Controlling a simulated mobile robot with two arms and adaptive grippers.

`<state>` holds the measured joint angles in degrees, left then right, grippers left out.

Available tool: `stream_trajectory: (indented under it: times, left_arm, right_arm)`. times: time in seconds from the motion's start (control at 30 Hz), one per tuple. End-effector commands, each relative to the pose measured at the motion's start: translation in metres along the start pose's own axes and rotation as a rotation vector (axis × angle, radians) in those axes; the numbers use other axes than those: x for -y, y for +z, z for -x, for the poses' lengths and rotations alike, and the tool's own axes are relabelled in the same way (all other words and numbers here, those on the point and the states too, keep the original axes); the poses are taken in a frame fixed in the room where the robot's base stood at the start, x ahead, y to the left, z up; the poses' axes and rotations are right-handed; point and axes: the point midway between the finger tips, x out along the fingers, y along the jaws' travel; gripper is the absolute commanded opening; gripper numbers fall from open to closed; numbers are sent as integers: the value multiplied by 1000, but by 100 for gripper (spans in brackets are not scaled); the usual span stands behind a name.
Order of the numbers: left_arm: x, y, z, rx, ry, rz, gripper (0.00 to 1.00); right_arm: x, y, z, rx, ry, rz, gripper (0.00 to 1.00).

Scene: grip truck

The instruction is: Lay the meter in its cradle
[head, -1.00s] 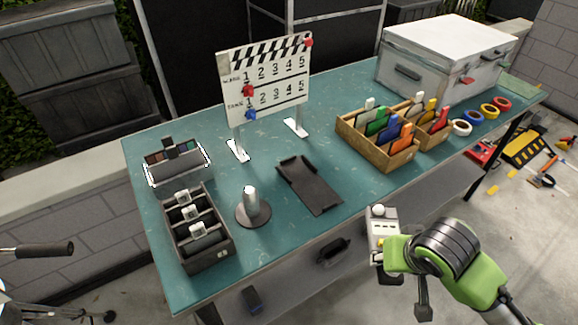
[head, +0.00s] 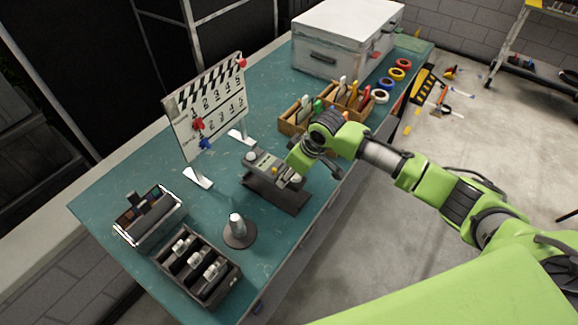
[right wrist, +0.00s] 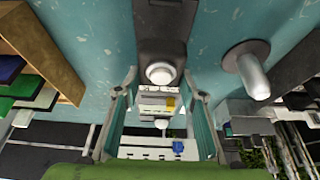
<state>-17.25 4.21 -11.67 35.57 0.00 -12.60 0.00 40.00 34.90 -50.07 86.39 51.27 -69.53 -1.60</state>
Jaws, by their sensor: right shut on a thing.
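The meter (head: 262,160) is a small grey device with a pale round dome at its far end. My right gripper (head: 290,173) is shut on it and holds it over the cradle (head: 287,198), a dark flat tray on the teal table. The meter covers the cradle's far part. Whether it touches the cradle cannot be told. In the right wrist view the meter (right wrist: 158,102) sits between my two right fingers, and a dark part of the cradle (right wrist: 162,30) shows beyond it. My left gripper is not in view.
A round-based post (head: 238,232) stands left of the cradle, near a dark divided box (head: 197,268). The clapperboard (head: 207,105) stands behind on white feet. A wooden card box (head: 291,125) is close behind my right arm. Bare table lies between cradle and post.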

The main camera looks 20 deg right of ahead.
Motion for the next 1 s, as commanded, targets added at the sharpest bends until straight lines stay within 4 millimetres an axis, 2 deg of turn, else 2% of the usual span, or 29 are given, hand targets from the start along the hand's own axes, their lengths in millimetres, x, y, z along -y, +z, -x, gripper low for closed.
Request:
stream_trajectory:
  times: [0.17, 0.53, 0.73, 1.0]
  left_arm:
    - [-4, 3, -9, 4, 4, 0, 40]
    - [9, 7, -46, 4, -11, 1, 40]
    - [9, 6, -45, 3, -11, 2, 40]
    - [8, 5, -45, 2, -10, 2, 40]
  right_arm:
    - [0, 1, -7, -3, -2, 5, 6]
    - [-1, 13, -34, -2, 1, 4, 6]
    - [0, 17, -44, -2, -2, 3, 6]
    - [0, 17, -46, -2, -1, 3, 6]
